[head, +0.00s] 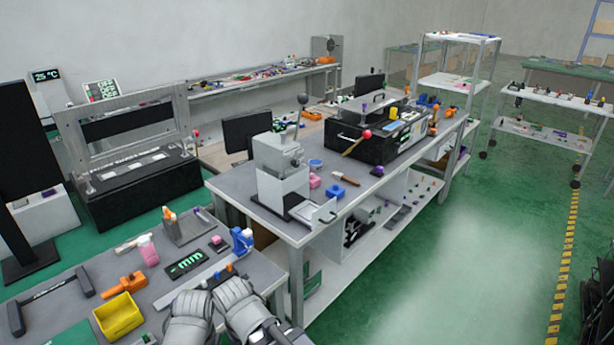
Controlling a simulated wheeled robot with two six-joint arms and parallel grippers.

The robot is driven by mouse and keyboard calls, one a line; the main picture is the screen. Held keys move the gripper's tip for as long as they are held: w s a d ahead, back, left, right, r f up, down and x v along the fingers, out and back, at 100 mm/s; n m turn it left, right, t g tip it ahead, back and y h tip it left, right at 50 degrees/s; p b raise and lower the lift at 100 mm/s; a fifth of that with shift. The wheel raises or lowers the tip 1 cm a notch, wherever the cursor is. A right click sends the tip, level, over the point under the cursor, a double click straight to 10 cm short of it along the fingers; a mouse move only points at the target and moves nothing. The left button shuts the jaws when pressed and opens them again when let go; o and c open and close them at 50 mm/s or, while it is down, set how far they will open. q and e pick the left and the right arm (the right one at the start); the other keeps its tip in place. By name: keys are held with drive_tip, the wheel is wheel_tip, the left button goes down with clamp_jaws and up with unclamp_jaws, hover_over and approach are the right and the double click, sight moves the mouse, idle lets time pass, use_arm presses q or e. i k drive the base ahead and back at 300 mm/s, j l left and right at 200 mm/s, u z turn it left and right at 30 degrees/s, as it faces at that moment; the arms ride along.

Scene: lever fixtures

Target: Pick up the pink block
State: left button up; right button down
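A small pink block (314,181) lies on the grey top of the middle workbench, just right of the grey lever press (281,175). A larger pink object (147,250) stands on the near bench at the left; its exact shape is hard to tell. Grey rounded links of my two arms show at the bottom edge, side by side over the near bench. I can make out no fingers of either gripper, and the arms are well apart from both pink things.
Near the small pink block are a blue block (336,191), a brown-handled item (346,178) and a blue ring-shaped item (315,164). A yellow bin (119,317) and an orange tool (124,285) lie on the near bench.

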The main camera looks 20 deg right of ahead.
sight(313, 183)
drive_tip(key=i+l+u, duration=0.15)
drive_tip(key=l, duration=1.2)
drive_tip(key=l+u, duration=0.2)
drive_tip(key=l, duration=2.1)
drive_tip(key=i+l, duration=0.15)
drive_tip(key=l, duration=0.8)
